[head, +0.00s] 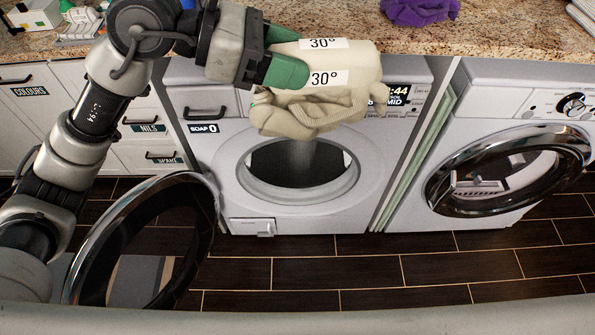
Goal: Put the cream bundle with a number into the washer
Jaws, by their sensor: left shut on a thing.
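A cream bundle (335,80) with two white labels reading "30°" is in my left gripper (290,58). The green fingers are shut on its left side and hold it in the air, in front of the counter edge and above the washer opening. The washer (225,160) stands at centre below the counter. Its round opening (300,170) is uncovered and dark inside; the bundle overlaps its upper part in the picture. The washer's round door (100,235) is swung wide open to the left. My right gripper is not in view.
A second machine (470,130) with a closed-looking round glass door (505,170) stands at the right. A purple cloth (420,10) lies on the counter (345,22). Labelled drawers are at the left. Dark tiled floor (400,270) in front is clear.

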